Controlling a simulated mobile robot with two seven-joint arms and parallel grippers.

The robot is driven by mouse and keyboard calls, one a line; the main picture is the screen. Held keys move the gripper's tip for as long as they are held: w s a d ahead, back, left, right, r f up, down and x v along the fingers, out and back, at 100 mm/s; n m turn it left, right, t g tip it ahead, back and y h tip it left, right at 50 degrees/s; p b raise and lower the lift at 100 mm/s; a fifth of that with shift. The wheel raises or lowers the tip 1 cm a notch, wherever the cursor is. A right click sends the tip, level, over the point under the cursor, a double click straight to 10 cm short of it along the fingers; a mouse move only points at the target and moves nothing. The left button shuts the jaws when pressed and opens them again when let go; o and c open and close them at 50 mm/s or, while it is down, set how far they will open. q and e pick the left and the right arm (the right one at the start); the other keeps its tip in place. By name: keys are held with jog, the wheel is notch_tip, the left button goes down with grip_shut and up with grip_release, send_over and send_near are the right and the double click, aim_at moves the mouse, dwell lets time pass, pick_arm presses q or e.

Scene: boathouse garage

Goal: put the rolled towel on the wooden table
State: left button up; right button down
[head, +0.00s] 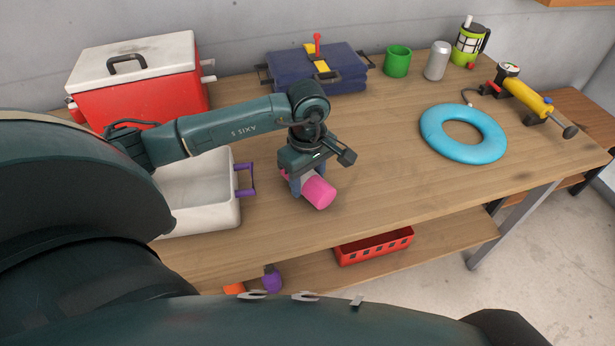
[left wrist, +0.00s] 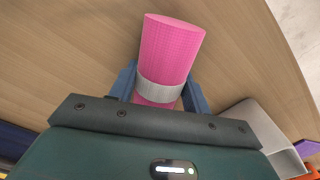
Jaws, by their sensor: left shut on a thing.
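The rolled towel (head: 319,192) is a pink roll with a grey band around it. It is at the middle of the wooden table (head: 380,180), and I cannot tell whether it touches the top. My left gripper (head: 300,184) points down and is shut on the towel. In the left wrist view the towel (left wrist: 172,48) sticks out between the two blue fingers, with the left gripper (left wrist: 160,90) around it at the band. My right gripper is not in view.
A white bin (head: 200,200) with purple handles stands left of the gripper. A red basket (head: 373,247) is below. The table's front middle is clear.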

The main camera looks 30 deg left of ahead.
pick_arm(q)
jog(key=shift+f+b, duration=0.25)
jog(key=shift+b, duration=0.05)
jog(key=o, duration=1.1)
notch_tip(320, 180, up, 13)
jog(key=shift+r, duration=0.15)
jog(key=c, duration=0.8)
grip_shut()
dwell(0.7)
